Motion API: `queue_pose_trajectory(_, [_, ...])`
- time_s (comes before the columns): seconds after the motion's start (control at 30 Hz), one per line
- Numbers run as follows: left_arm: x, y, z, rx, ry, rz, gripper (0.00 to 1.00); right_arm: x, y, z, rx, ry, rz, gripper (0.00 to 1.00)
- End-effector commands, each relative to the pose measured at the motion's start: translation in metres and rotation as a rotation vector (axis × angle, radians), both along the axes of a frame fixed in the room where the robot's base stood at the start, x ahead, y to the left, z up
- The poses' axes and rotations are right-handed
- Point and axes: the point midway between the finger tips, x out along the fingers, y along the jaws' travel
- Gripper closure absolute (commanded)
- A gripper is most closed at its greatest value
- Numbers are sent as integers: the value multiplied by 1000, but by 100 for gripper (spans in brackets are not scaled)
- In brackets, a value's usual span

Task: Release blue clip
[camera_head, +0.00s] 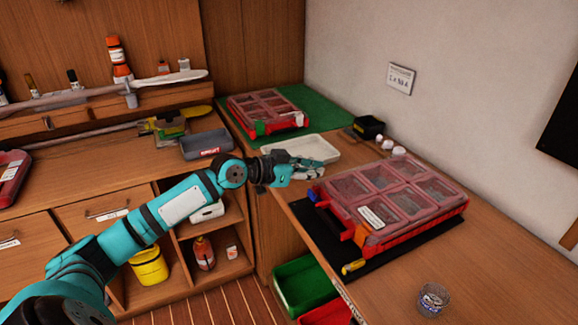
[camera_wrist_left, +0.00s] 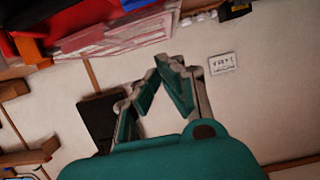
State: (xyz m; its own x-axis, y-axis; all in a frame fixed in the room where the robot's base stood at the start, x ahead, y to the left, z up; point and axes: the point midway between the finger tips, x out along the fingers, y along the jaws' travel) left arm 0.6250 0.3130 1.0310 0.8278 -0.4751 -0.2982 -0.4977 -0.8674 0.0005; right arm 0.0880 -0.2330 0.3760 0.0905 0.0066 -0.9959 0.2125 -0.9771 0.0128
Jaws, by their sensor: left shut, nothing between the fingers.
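The large case (camera_head: 385,195) with a clear reddish lid lies on a black mat (camera_head: 322,240) on the right counter. An orange clip (camera_head: 361,236) shows on its near corner. My right gripper is not in view.
A smaller red case (camera_head: 267,112) sits on a green mat (camera_head: 310,118) behind. A white tray (camera_head: 318,147) lies near my left gripper. A glass jar (camera_head: 433,300) stands at the front right. Green (camera_head: 304,285) and red bins are below. The right counter's front is mostly clear.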

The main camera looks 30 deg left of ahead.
Motion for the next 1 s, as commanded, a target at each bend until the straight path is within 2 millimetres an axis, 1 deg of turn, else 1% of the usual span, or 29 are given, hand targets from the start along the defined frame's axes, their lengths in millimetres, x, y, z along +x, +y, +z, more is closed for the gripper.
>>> queue_pose_trajectory(0.03, [-11, 5, -6, 6, 6, -3, 100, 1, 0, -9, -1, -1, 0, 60])
queue_pose_trajectory(0.13, [-28, 14, 0, 8, 6, -4, 100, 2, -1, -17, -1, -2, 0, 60])
queue_pose_trajectory(0.3, [-50, 26, 8, 4, 7, -4, 100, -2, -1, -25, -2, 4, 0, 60])
queue_pose_trajectory(0.4, [-57, 32, 12, 1, 6, -1, 100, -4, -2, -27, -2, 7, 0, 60])
queue_pose_trajectory(0.63, [-66, 36, 18, 0, 4, -4, 100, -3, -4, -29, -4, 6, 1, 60])
queue_pose_trajectory(1.0, [-66, 36, 19, 0, 2, -4, 100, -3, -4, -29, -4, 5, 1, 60])
